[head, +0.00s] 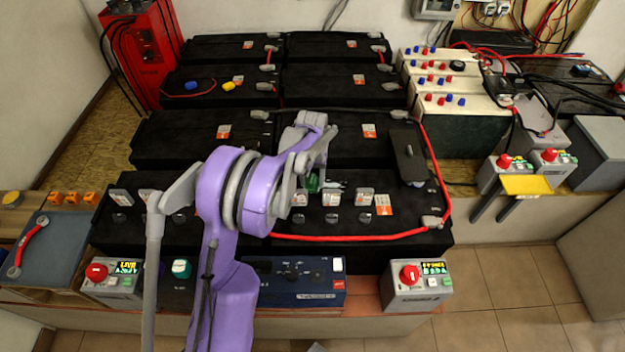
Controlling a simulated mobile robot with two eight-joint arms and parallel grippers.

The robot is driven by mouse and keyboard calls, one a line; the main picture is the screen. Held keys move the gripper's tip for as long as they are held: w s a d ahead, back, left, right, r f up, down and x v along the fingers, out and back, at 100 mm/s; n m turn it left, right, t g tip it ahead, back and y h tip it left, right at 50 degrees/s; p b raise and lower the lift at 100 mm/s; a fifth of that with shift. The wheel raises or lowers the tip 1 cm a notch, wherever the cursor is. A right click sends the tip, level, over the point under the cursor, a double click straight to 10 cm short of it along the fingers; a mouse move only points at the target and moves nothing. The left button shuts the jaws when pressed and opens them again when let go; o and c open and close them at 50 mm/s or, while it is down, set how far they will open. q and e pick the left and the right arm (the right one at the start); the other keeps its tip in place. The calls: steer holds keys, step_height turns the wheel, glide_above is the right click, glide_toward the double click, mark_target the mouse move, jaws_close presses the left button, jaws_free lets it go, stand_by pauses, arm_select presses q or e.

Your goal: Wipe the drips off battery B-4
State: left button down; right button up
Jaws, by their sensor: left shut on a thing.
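Black battery blocks stand in rows on a bench; their labels are too small to read, so I cannot tell which is B-4. My left gripper (314,181) points down over the front battery block (400,220). It is shut on a small green thing (313,183), mostly hidden by the fingers, at or just above the block's top. Pale marks (336,186), possibly drips, show right beside the fingers. My left arm hides part of the front block. My right gripper is not in view.
A red cable (350,237) runs along the front block and up its right side. A dark plate (408,158) lies across the blocks. Grey control boxes with red knobs (417,284) and a blue instrument (295,280) line the front edge. Tiled floor lies free at lower right.

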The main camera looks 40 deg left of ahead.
mark_target(313, 178)
arm_select(q)
step_height(313, 178, up, 5)
steer(key=shift+w+d+f+p, duration=0.1)
steer(key=shift+d+f+p, duration=0.1)
steer(key=shift+p, duration=0.8)
steer(key=shift+a+r+p, duration=0.15)
steer(key=shift+r+p, duration=0.3)
steer(key=shift+r, duration=0.3)
steer(key=shift+r+p, duration=0.65)
steer(key=shift+r, duration=0.55)
steer(key=shift+f, duration=0.1)
